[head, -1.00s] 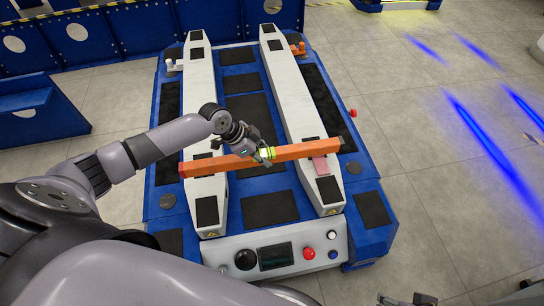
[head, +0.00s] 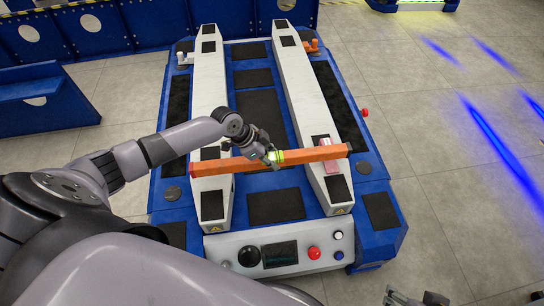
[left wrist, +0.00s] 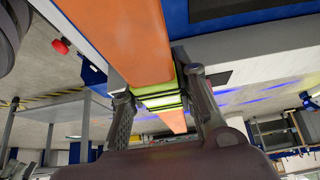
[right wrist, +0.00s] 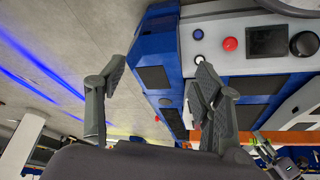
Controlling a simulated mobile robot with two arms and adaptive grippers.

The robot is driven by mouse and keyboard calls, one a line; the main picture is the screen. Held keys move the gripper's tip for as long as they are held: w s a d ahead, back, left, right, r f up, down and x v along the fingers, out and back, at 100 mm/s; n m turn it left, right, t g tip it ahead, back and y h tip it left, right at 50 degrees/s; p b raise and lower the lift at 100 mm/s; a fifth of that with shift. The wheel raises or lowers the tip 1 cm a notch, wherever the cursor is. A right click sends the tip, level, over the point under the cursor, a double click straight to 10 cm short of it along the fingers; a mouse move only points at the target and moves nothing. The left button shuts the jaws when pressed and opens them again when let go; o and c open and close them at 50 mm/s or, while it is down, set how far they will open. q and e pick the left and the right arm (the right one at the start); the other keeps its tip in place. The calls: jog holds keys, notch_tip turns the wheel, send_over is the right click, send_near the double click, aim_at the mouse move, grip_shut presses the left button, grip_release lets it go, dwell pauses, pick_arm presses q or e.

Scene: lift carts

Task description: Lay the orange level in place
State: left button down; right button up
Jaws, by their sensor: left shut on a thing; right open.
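The orange level (head: 312,155) is a long bar with a yellow-green vial section in its middle. It spans crosswise over the two white beams of the blue cart, near their front ends. I cannot tell whether it touches them. My left gripper (head: 273,157) is shut on the level at its vial section, as the left wrist view (left wrist: 160,95) also shows. A pink patch (head: 321,139) on the right beam (head: 300,85) is partly hidden by the level. My right gripper (right wrist: 160,100) is open and empty, in front of the cart's right corner.
The left beam (head: 209,90) runs parallel to the right one. The cart's front panel (head: 215,245) carries a screen, a black knob and a red button (head: 314,252). Blue frames (head: 40,100) stand to the left. The floor to the right is clear.

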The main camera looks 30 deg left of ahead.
pick_arm(q)
notch_tip(320, 180, down, 3)
jog(key=shift+b, duration=0.85)
jog(key=shift+f, duration=0.15)
pick_arm(e)
jog(key=w+a+r+t+y, duration=0.1)
jog(key=w+a+r+t, duration=0.2)
jog(key=w, duration=0.6)
jog(key=shift+r+t, duration=0.55)
jog(key=shift+t, duration=0.55)
pick_arm(q)
jog(key=shift+f, duration=0.15)
pick_arm(e)
jog(key=shift+w+a+r, duration=0.1)
jog(key=shift+w+r, duration=0.1)
pick_arm(q)
jog(key=shift+f, duration=0.1)
pick_arm(e)
jog(key=shift+w+a+r+t, duration=0.1)
jog(key=shift+w+r+t, duration=0.1)
jog(key=shift+t, duration=0.1)
pick_arm(q)
jog(key=shift+f+b, duration=0.35)
jog(key=shift+b, duration=0.15)
pick_arm(e)
jog(key=shift+w+a+r+t+y, duration=0.35)
jog(key=shift+w+r+t, duration=0.25)
jog(key=shift+w+r, duration=0.1)
